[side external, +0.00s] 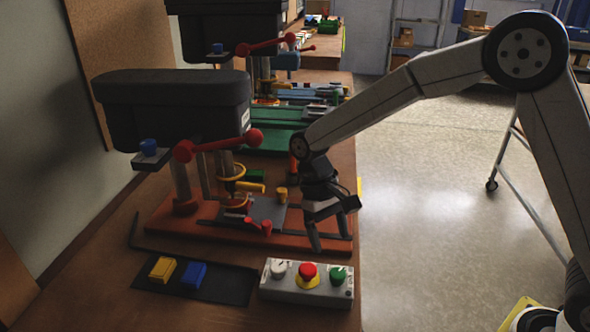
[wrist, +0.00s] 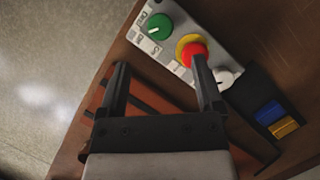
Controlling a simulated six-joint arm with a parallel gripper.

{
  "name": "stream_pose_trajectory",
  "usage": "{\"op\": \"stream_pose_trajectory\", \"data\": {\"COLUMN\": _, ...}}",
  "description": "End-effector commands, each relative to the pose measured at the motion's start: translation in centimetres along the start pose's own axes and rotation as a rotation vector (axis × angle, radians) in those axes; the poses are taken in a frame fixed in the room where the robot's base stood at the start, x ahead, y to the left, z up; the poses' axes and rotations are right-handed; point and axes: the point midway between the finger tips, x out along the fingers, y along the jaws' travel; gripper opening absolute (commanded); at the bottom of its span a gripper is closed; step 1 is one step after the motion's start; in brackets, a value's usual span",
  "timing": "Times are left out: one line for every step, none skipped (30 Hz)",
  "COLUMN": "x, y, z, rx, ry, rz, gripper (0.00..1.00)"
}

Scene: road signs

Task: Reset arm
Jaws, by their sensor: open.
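My gripper (side external: 330,243) is open and empty in the side external view. It points down above the right end of the machine's red-brown base plate (side external: 160,214), behind the control box (side external: 305,284). In the wrist view my gripper (wrist: 160,88) shows two dark fingers spread apart. The right finger overlaps the edge of the red emergency button (wrist: 194,54) in the picture; whether they touch I cannot tell. The control box also shows in the wrist view (wrist: 180,70), with a green knob (wrist: 158,27) and a white knob (wrist: 226,77).
A machine with a black head (side external: 170,100) and red lever (side external: 215,146) stands behind left of my gripper. A yellow block (side external: 162,269) and a blue block (side external: 194,275) lie on a dark mat (side external: 236,287) at the front. Open floor (side external: 440,190) lies right of the table.

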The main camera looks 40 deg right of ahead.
Motion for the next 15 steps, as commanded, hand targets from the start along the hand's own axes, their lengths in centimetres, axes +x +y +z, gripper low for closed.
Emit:
{"op": "stream_pose_trajectory", "data": {"x": 0.0, "y": 0.2, "z": 0.1, "rx": 0.001, "ry": 0.007, "rz": -0.001, "gripper": 0.85}}
{"op": "stream_pose_trajectory", "data": {"x": 0.0, "y": 0.3, "z": 0.1, "rx": 0.001, "ry": 0.013, "rz": -0.002, "gripper": 0.85}}
{"op": "stream_pose_trajectory", "data": {"x": 0.1, "y": 0.5, "z": 0.2, "rx": 0.002, "ry": 0.022, "rz": -0.004, "gripper": 0.85}}
{"op": "stream_pose_trajectory", "data": {"x": 0.1, "y": 0.8, "z": 0.3, "rx": 0.002, "ry": 0.031, "rz": -0.005, "gripper": 0.85}}
{"op": "stream_pose_trajectory", "data": {"x": 0.2, "y": 1.0, "z": 0.4, "rx": 0.002, "ry": 0.042, "rz": -0.007, "gripper": 0.85}}
{"op": "stream_pose_trajectory", "data": {"x": 0.3, "y": 1.4, "z": 0.6, "rx": 0.003, "ry": 0.059, "rz": -0.01, "gripper": 0.85}}
{"op": "stream_pose_trajectory", "data": {"x": 0.4, "y": 1.7, "z": 0.7, "rx": 0.003, "ry": 0.073, "rz": -0.012, "gripper": 0.85}}
{"op": "stream_pose_trajectory", "data": {"x": 0.5, "y": 2.1, "z": 0.9, "rx": 0.003, "ry": 0.089, "rz": -0.014, "gripper": 0.85}}
{"op": "stream_pose_trajectory", "data": {"x": 0.7, "y": 2.6, "z": 1.1, "rx": 0.003, "ry": 0.113, "rz": -0.017, "gripper": 0.85}}
{"op": "stream_pose_trajectory", "data": {"x": 0.8, "y": 3.0, "z": 1.3, "rx": 0.004, "ry": 0.132, "rz": -0.019, "gripper": 0.85}}
{"op": "stream_pose_trajectory", "data": {"x": 0.9, "y": 3.5, "z": 1.6, "rx": 0.005, "ry": 0.152, "rz": -0.021, "gripper": 0.85}}
{"op": "stream_pose_trajectory", "data": {"x": 1.1, "y": 4.1, "z": 1.9, "rx": 0.004, "ry": 0.181, "rz": -0.023, "gripper": 0.85}}
{"op": "stream_pose_trajectory", "data": {"x": 1.4, "y": 4.5, "z": 2.2, "rx": 0.003, "ry": 0.203, "rz": -0.024, "gripper": 0.85}}
{"op": "stream_pose_trajectory", "data": {"x": 1.5, "y": 5.0, "z": 2.5, "rx": 0.004, "ry": 0.226, "rz": -0.025, "gripper": 0.85}}
{"op": "stream_pose_trajectory", "data": {"x": 1.8, "y": 5.6, "z": 2.9, "rx": 0.003, "ry": 0.257, "rz": -0.026, "gripper": 0.85}}
